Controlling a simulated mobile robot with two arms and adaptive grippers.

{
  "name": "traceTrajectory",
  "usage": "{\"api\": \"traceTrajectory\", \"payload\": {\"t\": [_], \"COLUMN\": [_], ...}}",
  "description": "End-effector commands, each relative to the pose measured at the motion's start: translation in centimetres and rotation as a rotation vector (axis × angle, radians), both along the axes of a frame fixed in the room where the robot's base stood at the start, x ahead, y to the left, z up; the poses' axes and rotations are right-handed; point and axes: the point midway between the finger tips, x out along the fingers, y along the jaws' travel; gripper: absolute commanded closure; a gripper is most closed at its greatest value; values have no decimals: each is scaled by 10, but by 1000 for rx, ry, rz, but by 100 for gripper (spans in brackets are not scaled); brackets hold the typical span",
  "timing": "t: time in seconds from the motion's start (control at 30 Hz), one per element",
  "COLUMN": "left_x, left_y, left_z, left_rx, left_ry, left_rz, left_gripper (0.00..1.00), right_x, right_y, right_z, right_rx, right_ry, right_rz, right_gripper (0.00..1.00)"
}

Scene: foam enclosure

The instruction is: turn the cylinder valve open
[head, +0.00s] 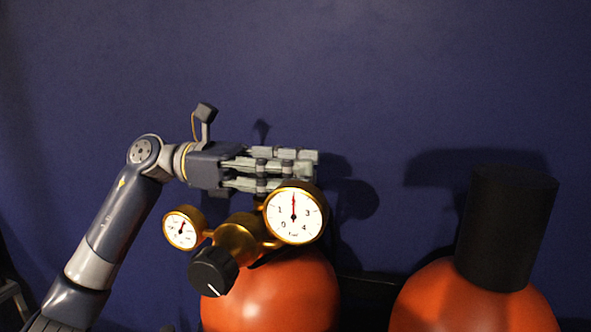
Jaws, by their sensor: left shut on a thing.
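My left gripper (308,164) reaches in from the left, level, just above and behind the large gauge. Its fingers are shut on the cylinder valve, which is mostly hidden by the fingers and the gauge. A brass regulator (238,238) sits at the top of an orange cylinder (275,298). It carries a large gauge (295,214) with its red needle pointing straight up, a small gauge (181,229) at its left, and a black knob (213,271) with a white mark at the front. My right gripper is not in view.
A second orange cylinder (470,300) with a black cap (507,228) stands at the right. A plain dark blue wall (400,70) is behind. The space above the cylinders is free. Dark shapes at the lower left edge are unclear.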

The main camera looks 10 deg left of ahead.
Motion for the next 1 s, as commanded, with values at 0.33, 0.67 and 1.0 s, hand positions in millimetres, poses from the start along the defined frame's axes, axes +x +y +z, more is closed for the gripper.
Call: {"api": "traceTrajectory", "payload": {"t": [0.33,0.67,1.0], "left_x": [1,1,1], "left_y": [1,1,2], "left_z": [1,1,1], "left_rx": [-1,-1,-2], "left_ry": [0,0,-1], "left_rz": [3,4,5], "left_gripper": [90,92,92], "right_x": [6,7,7], "right_y": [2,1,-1], "right_z": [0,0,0], "right_rx": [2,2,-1], "right_ry": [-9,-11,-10], "right_rz": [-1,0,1], "right_gripper": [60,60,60]}}
